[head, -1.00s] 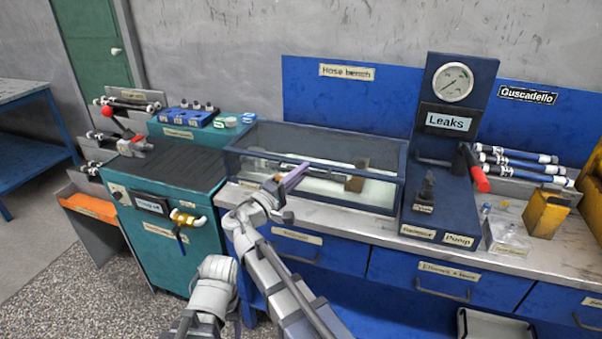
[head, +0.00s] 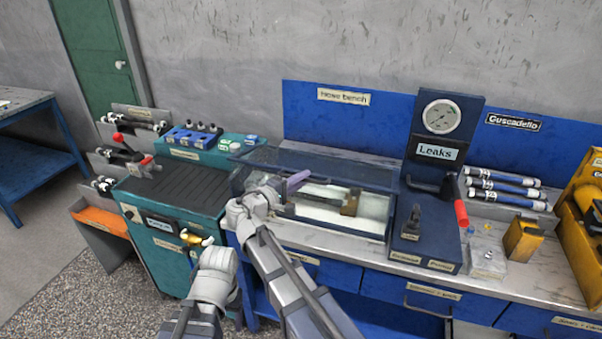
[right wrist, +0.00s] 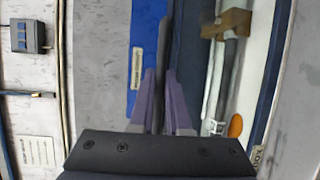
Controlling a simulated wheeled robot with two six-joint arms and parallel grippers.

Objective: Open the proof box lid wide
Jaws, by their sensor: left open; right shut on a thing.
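The proof box (head: 388,214) is a dark-framed clear case on the bench, with a pale floor and a hose piece with a brass-brown block (head: 350,205) inside. Its clear lid (head: 335,163) spans the top; its exact tilt is hard to tell. My right gripper (head: 297,180) is at the front left of the lid; in the right wrist view its purple fingers (right wrist: 165,100) are closed on a thin dark bar, seemingly the lid's front edge.
The gauge stand (head: 440,150) with a red-handled lever (head: 461,212) stands close to the box's right. The teal cart (head: 170,195) is at left, with a blue rack (head: 193,138) on it. A blue backboard (head: 345,122) rises behind the box.

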